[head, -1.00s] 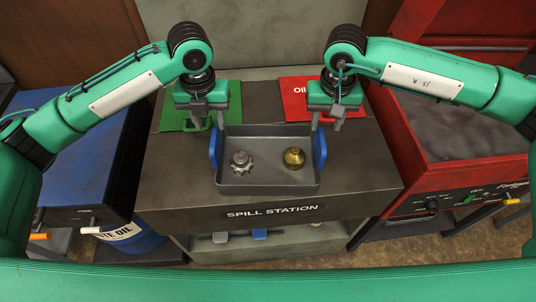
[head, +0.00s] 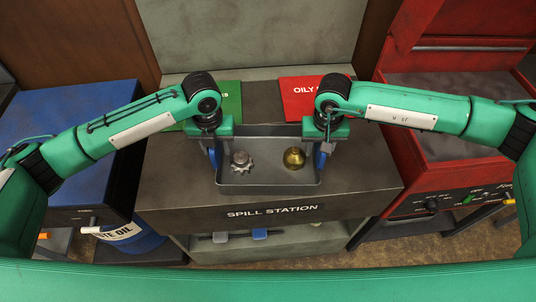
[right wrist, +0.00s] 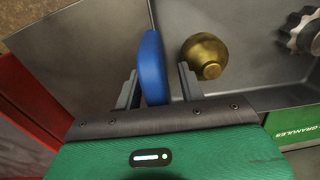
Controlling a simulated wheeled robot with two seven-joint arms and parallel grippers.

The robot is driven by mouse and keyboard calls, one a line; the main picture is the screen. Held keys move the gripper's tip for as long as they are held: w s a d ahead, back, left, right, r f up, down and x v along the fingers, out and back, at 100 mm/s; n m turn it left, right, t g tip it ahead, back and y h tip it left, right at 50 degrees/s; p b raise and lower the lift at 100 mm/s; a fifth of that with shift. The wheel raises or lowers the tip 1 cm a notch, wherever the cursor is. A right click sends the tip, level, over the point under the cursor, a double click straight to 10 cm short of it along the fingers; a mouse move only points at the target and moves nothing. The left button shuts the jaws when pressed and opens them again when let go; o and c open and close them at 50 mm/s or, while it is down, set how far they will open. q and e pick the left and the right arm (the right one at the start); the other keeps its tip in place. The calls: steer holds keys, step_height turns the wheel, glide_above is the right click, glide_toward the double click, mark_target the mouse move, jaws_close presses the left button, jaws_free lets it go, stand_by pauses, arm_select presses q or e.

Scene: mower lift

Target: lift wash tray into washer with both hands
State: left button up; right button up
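The grey wash tray (head: 268,186) sits on the dark spill station top, with a blue handle at each side. A grey gear (head: 242,160) and a brass part (head: 294,158) lie in it. My right gripper (head: 325,150) is at the tray's right handle; in the right wrist view its fingers (right wrist: 158,88) stand apart on either side of the blue handle (right wrist: 152,68), with visible gaps. My left gripper (head: 212,153) is at the left handle, mostly hiding it; its finger gap is unclear. The red cabinet with a raised lid and grey basin (head: 455,130), seemingly the washer, stands at the right.
The spill station (head: 170,190) has bare top around the tray. A blue cabinet (head: 70,120) and waste oil drum (head: 135,238) stand at the left.

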arm_select(q)
jaws_close()
arm_select(e)
jaws_close()
arm_select(q)
steer(key=shift+r, duration=0.15)
arm_select(e)
steer(key=shift+r, duration=0.15)
